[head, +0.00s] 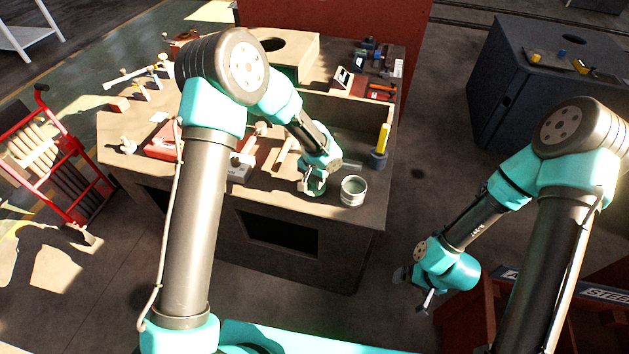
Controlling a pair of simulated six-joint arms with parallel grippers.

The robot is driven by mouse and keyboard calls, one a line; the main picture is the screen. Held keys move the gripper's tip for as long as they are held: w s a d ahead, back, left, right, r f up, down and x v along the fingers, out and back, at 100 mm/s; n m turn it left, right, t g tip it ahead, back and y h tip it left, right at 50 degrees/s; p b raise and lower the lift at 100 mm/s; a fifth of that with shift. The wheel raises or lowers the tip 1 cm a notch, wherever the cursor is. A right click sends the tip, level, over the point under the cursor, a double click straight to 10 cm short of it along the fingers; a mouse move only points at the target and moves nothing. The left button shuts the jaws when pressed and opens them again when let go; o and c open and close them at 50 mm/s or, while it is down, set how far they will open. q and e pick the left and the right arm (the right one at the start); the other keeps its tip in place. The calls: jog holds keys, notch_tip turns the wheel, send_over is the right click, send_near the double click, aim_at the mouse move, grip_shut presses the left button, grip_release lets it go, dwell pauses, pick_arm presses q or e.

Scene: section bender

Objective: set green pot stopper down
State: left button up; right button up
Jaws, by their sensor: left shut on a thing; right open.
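My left gripper (309,182) is shut on the green pot stopper (317,187), over the front right part of the workbench. The stopper is small and mostly hidden by the gripper; I cannot tell whether it touches the bench top. An open pale pot (353,190) stands upright just to the right of it, near the bench's front edge. My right gripper (413,290) is open and empty, off the bench to the right, above the floor.
The workbench (350,219) holds a dark cup with a yellow cylinder (380,146) at right, and a red case (163,145) and several tools at left. A red cart (50,160) stands left, a dark cabinet (500,85) back right. Floor between bench and cabinet is clear.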

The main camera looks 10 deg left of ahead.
pick_arm(q)
jog(key=shift+f, duration=0.25)
jog(key=shift+f, duration=0.15)
jog(key=o, duration=0.9)
notch_tip(320, 180, up, 12)
jog(key=shift+r, duration=0.15)
dwell(0.4)
